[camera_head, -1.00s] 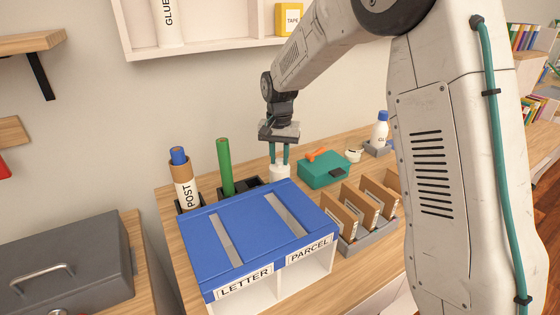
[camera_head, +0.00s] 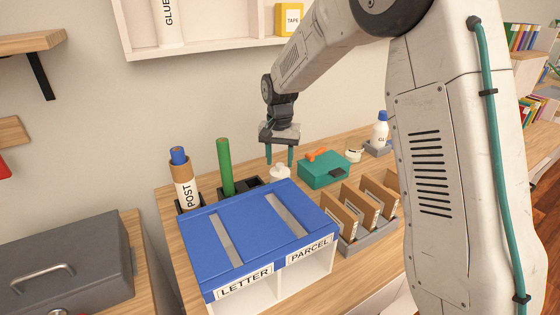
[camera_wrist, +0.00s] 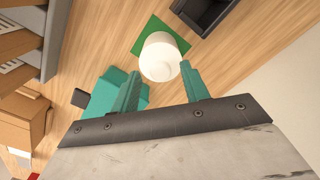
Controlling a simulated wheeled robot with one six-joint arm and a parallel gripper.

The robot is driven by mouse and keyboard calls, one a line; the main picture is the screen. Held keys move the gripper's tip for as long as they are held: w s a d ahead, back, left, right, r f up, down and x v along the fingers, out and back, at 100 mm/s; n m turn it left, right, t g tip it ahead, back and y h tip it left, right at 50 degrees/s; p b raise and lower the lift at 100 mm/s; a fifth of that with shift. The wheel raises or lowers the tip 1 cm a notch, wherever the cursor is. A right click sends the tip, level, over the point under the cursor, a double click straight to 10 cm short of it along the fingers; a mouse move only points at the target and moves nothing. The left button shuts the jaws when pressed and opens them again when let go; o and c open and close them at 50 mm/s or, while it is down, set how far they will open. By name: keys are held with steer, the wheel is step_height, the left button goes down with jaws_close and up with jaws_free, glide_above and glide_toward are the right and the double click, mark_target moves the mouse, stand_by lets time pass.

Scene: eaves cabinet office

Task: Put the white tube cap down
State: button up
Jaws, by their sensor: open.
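The white tube cap (camera_head: 280,172) stands on the worktop behind the blue sorter. In the wrist view the cap (camera_wrist: 160,58) sits over a green square (camera_wrist: 181,45), with the wood around it. The sorter hides the cap's base in the head view. My gripper (camera_head: 280,155) is directly above the cap, fingers pointing down. In the wrist view its teal fingers (camera_wrist: 160,78) are spread apart, with a gap on either side of the cap. The gripper is open and holds nothing.
The blue-topped sorter (camera_head: 257,231) stands in front. A green tube (camera_head: 225,166) and the POST tube (camera_head: 186,187) stand at left. A teal box (camera_head: 323,171) is close on the right, with a card rack (camera_head: 368,236) in front of it. A dark tray (camera_wrist: 205,14) lies near the cap.

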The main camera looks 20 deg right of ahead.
step_height(320, 180, up, 11)
steer(key=s+d+r+n, duration=0.1)
steer(key=s+r, duration=0.2)
steer(key=s, duration=0.3)
steer(key=s+r+n, duration=0.1)
steer(key=s+r, duration=0.2)
steer(key=s, duration=0.2)
steer(key=s+d+f+n, duration=0.1)
steer(key=s+f+n, duration=0.1)
steer(key=s, duration=1.2)
steer(key=s+d+f+n+t, duration=0.1)
steer(key=s+f, duration=0.1)
steer(key=s, duration=1.2)
steer(key=shift+s+d+n, duration=0.2)
steer(key=shift+s+n, duration=0.2)
steer(key=shift+f, duration=0.1)
